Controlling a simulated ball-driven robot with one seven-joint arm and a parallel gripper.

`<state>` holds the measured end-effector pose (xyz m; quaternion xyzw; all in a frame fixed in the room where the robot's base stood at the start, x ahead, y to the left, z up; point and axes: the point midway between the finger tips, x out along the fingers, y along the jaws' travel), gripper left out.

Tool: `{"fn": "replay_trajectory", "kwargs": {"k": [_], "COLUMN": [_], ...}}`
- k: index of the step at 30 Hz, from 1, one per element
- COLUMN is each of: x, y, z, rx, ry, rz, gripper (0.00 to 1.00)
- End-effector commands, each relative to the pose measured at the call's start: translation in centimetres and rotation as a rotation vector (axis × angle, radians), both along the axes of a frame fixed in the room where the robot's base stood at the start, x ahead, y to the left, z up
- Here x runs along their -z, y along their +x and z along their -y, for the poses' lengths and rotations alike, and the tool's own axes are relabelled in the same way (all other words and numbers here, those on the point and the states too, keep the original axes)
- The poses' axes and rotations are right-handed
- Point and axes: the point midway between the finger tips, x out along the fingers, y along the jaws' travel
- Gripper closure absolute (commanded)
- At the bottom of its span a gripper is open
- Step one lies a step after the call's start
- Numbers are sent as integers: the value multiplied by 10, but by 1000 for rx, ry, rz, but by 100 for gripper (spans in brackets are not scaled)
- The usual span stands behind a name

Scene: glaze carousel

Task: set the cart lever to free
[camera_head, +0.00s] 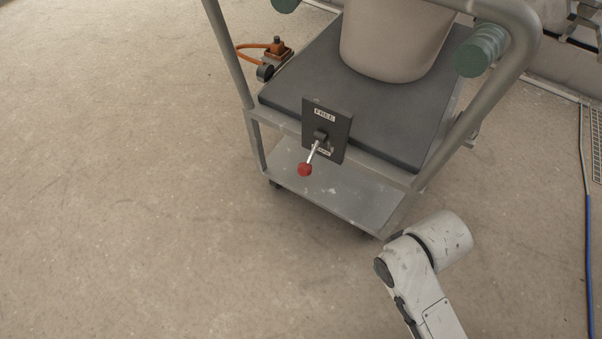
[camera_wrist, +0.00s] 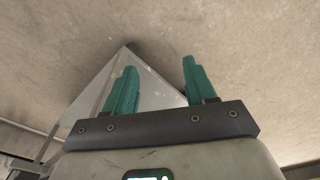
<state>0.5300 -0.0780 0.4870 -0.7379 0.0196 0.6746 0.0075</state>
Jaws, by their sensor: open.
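The cart lever (camera_head: 311,154) has a thin metal rod with a red ball knob (camera_head: 304,170). It sits on a dark plate (camera_head: 341,123) on the near edge of the cart (camera_head: 268,119). The upper label on the plate reads FREE, and the lever points down, away from it, over a lower label that it partly covers. My gripper (camera_wrist: 156,88) is open and empty in the wrist view, its two teal fingers apart. Beyond them is a pale grey panel, which seems to be the cart's lower shelf. The lever is not visible in the wrist view.
A large beige container (camera_head: 390,40) stands on the cart's dark top. The cart's handle frame (camera_head: 465,100) rises on both sides, with green grips (camera_head: 483,50). An orange device (camera_head: 277,50) is behind the cart. A blue hose (camera_head: 589,240) lies at right. The floor at left is clear.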

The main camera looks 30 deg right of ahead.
Motion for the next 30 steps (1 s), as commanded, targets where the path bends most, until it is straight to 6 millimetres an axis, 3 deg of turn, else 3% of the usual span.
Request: {"fn": "replay_trajectory", "kwargs": {"k": [5,8,14,18,23,26,30], "x": [0,1,20,32,27,16,-5], "y": [0,1,22,56,104,136,176], "z": [0,0,13,24,19,1,-42], "rx": [0,5,148,331,492,550,574], "ry": [0,-5,-150,-367,-594,-694,-756], "rz": [0,0,12,107,340,546,870], "gripper": [45,37,36,36,36,36,36]}}
